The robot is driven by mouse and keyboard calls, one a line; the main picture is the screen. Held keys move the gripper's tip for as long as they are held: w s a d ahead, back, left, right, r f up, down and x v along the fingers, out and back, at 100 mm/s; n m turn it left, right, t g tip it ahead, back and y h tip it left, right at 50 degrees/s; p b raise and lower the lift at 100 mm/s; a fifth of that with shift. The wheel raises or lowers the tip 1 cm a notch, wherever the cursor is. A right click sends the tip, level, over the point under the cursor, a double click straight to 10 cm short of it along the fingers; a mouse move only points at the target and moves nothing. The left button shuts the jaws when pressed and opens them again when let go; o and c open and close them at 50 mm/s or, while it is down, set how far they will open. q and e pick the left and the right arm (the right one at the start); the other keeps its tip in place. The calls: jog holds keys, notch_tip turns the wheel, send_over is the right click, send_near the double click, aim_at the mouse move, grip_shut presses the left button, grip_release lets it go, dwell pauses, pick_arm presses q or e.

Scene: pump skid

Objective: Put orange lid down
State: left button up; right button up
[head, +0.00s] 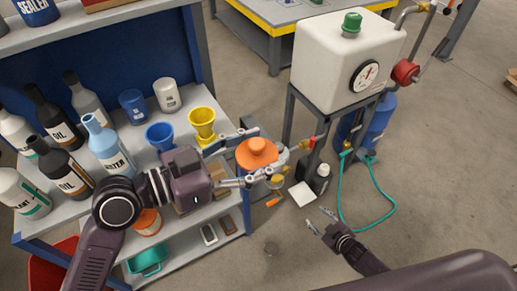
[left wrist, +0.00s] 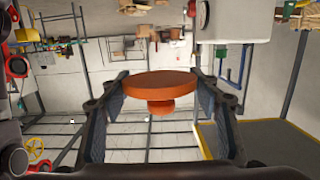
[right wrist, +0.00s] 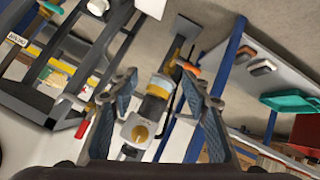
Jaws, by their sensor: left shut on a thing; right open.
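The orange lid (head: 258,152) is a round disc with a knob. My left gripper (head: 262,160) is shut on it and holds it in the air, right of the shelf unit's edge. In the left wrist view the lid (left wrist: 160,84) sits level between the two fingers, knob towards the bottom of the picture. My right gripper (head: 322,218) is open and empty, low over the floor at right. In the right wrist view its fingers (right wrist: 158,82) stand apart, with a yellow and grey object behind them.
At right, a white tank (head: 335,55) stands on a frame, with a teal hose (head: 392,205) on the floor. The floor at right is mostly clear.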

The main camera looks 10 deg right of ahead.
jog(key=s+f+m+g+h, duration=0.1)
jog(key=s+f+m+g, duration=0.1)
jog(key=s+f, duration=0.45)
jog(key=s+f+m+g+h, duration=0.15)
jog(key=s+f, duration=0.25)
jog(key=s, duration=0.6)
jog(key=s+a+f+m+g, duration=0.1)
jog(key=s+a+f+g, duration=0.1)
jog(key=s, duration=0.9)
jog(key=s+a+f+m+g, duration=0.1)
jog(key=s+a+f+g, duration=0.2)
jog(key=s, duration=0.7)
jog(key=shift+s+a+f+g+y, duration=0.15)
jog(key=shift+s+a+g+y, duration=0.25)
jog(key=shift+a, duration=0.65)
